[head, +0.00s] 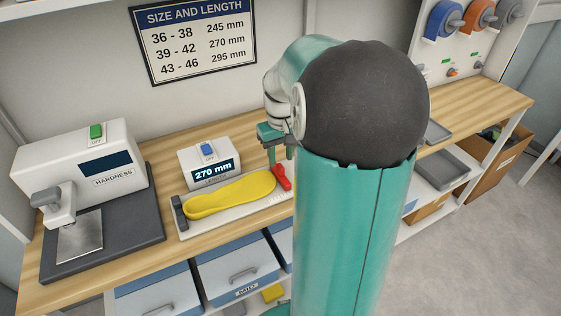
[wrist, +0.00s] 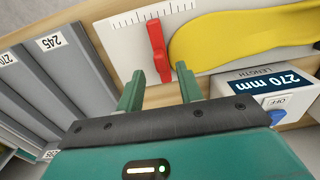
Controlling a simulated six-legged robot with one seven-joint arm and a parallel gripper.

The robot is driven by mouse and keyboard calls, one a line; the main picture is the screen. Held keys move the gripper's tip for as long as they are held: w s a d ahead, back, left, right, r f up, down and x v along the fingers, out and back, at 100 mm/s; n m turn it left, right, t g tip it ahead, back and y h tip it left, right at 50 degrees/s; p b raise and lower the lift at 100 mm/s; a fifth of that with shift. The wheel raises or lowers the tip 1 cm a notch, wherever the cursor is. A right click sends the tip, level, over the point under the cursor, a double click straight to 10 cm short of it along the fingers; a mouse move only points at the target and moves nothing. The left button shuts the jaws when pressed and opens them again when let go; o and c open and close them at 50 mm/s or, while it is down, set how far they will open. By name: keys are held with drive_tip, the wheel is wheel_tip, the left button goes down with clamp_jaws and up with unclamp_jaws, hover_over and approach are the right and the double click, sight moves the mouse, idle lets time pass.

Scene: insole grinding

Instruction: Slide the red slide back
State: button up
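The red slide (head: 282,178) sits at the right end of the yellow insole (head: 232,192) on the white length gauge board (head: 222,216). In the wrist view the red slide (wrist: 156,45) is at or very near the insole's rounded end (wrist: 235,35); I cannot tell if they touch. My gripper (head: 277,150) is above the slide. In the wrist view its two fingers (wrist: 160,70) are apart, with the slide's near end between them and small gaps on both sides. The gauge's display (head: 212,169) reads 270 mm.
A hardness tester (head: 85,170) stands on the wooden bench at the left. Grey bins (wrist: 60,75), one labelled 245, show in the wrist view at left. Blue-fronted drawers (head: 240,265) are under the bench. Grey trays (head: 440,165) are at the right.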

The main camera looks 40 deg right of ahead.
drive_tip(key=shift+f, duration=1.5)
clamp_jaws()
drive_tip(key=shift+s+d, duration=0.35)
drive_tip(key=shift+d, duration=0.8)
drive_tip(key=shift+s+d, duration=0.3)
drive_tip(key=shift+d, duration=0.85)
drive_tip(key=shift+s+d, duration=0.35)
drive_tip(key=shift+d, duration=0.8)
unclamp_jaws()
drive_tip(key=shift+d, duration=0.1)
wheel_tip(320, 180, up, 14)
